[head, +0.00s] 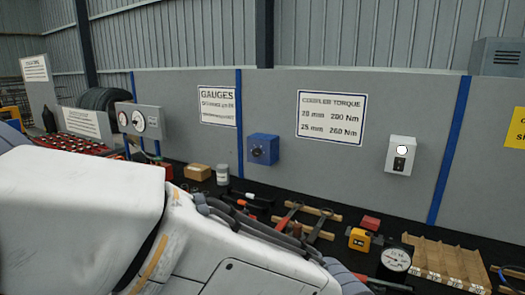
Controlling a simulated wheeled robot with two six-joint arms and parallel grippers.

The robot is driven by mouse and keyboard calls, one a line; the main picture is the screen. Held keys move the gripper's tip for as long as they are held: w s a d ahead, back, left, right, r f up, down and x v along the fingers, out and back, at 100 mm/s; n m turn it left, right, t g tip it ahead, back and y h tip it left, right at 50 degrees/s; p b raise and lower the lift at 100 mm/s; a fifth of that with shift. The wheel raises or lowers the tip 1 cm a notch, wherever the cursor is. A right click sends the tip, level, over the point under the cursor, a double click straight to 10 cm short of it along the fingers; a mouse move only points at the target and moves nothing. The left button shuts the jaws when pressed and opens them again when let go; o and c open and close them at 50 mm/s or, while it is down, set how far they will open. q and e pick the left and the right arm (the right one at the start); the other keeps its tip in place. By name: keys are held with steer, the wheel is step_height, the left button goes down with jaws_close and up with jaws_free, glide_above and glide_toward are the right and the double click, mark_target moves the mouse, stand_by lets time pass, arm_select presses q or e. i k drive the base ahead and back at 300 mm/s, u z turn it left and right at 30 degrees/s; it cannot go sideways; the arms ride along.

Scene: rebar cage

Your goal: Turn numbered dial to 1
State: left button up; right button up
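A blue box (263,148) is mounted on the grey panel near the middle of the head view. The dial's numbers and pointer are too small to read. My large white arm fills the lower left and reaches toward the bottom middle, in front of and below the blue box. No gripper fingers show clearly, and nothing of mine touches the dial.
The dark bench (340,230) below holds several tools, a yellow tape measure (359,240), a round white-faced gauge (396,259) and a wooden rack (445,262). A white switch box (400,155) is on the panel to the right. Space directly before the blue box looks clear.

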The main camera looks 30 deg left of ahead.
mark_target(257, 152)
steer(key=u, duration=2.75)
steer(key=i, duration=2.05)
steer(key=z, duration=2.95)
steer(key=i, duration=0.25)
steer(key=u, duration=0.15)
